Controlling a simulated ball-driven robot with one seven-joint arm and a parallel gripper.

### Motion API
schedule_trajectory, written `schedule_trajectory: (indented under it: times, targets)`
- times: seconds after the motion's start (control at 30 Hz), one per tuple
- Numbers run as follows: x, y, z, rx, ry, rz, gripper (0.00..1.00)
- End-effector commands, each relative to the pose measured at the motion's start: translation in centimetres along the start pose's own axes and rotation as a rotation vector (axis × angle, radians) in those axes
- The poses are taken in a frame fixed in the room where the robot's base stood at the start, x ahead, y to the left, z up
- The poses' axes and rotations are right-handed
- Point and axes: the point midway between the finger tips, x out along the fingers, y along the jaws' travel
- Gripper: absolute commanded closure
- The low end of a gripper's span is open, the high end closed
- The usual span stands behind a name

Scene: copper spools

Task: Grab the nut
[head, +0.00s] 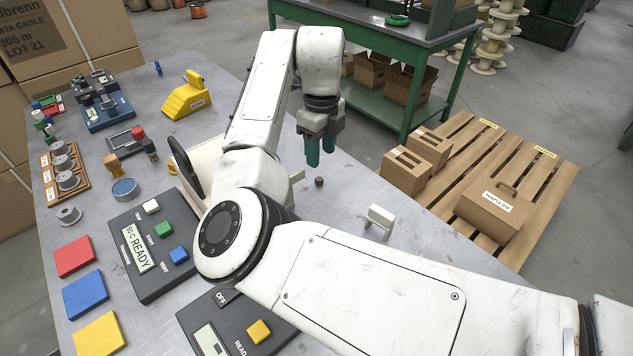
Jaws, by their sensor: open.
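A small dark brown piece (319,181), which looks like the nut, lies on the grey metal table (350,215) near its right edge. It is too small in the head view to make out its hole or sides. My gripper (320,155) points down with its two green-tipped fingers apart and nothing between them. In the picture the fingertips are just above the small piece, and they appear apart from it. I cannot tell the exact height of the fingers over the table.
A white block-shaped piece (380,218) stands right of the nut. A yellow tool (186,98), a device reading "READY" (150,245), colored pads (85,295) and grey spools (68,182) occupy the left. My arm crosses the table. A pallet with boxes (495,212) is beyond the edge.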

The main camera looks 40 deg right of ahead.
Motion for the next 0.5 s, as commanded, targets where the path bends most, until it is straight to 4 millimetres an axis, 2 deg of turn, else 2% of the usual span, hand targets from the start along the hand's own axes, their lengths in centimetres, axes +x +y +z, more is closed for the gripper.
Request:
schedule_trajectory:
  times: [0.1, 0.33, 0.5]
  targets:
    - [1.4, 0.1, 0.0, -0.002, 0.001, 0.000, 0.51]
    - [3.1, 0.3, 0.0, -0.002, 0.001, 0.001, 0.51]
    - [5.7, 0.5, 0.0, -0.001, 0.002, 0.001, 0.51]
